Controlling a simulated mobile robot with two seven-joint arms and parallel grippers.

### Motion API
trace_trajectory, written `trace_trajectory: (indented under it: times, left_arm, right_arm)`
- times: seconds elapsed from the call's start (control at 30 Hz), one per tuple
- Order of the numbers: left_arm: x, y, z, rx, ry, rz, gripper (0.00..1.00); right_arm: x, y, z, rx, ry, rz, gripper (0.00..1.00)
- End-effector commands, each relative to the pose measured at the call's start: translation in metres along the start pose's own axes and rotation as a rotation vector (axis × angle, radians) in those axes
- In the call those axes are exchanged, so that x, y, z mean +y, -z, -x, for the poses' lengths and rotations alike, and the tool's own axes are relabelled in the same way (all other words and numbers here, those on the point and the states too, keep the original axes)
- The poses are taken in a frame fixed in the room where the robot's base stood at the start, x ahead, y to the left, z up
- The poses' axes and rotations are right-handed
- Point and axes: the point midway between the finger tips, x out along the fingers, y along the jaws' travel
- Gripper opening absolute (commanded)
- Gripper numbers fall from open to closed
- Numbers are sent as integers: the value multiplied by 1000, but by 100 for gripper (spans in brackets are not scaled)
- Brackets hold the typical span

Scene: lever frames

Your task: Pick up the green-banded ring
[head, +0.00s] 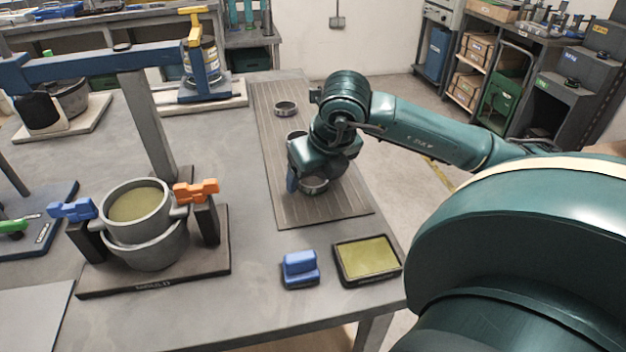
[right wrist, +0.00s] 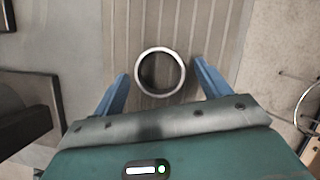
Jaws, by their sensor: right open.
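My right gripper (head: 306,181) points down over the ribbed mat, with one blue finger showing in the head view. A metal ring (head: 314,186) is right by its fingers. In the right wrist view, a pale-rimmed ring (right wrist: 160,50) sits between the two spread fingers of the gripper (right wrist: 160,70), with gaps on both sides. No green band shows on it. A second ring (head: 285,107) lies at the far part of the mat, and a third (head: 295,135) is partly hidden behind my wrist. I cannot tell which ring is green-banded. My left gripper is not in view.
The ribbed mat (head: 270,170) lies along the table's right side. A blue-handled block (head: 300,268) and a tray with a yellow-green pad (head: 367,258) stand at the front edge. A lever frame with a pot (head: 150,245) stands left. The mat's near end is clear.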

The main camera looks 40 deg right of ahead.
Motion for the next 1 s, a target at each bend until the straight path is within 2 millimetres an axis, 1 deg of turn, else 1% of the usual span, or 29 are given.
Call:
trace_trajectory:
  times: [0.03,0.07,0.63,0.87,1.0]
  left_arm:
    - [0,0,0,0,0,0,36]
    - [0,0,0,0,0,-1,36]
    - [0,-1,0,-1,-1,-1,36]
    - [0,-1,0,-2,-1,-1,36]
    - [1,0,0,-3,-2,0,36]
  right_arm:
    - [0,0,0,0,0,0,74]
    - [0,0,0,0,0,0,72]
    - [0,0,1,-1,0,0,26]
    - [0,-1,2,-2,0,0,25]
    - [0,-4,8,-3,1,-1,25]
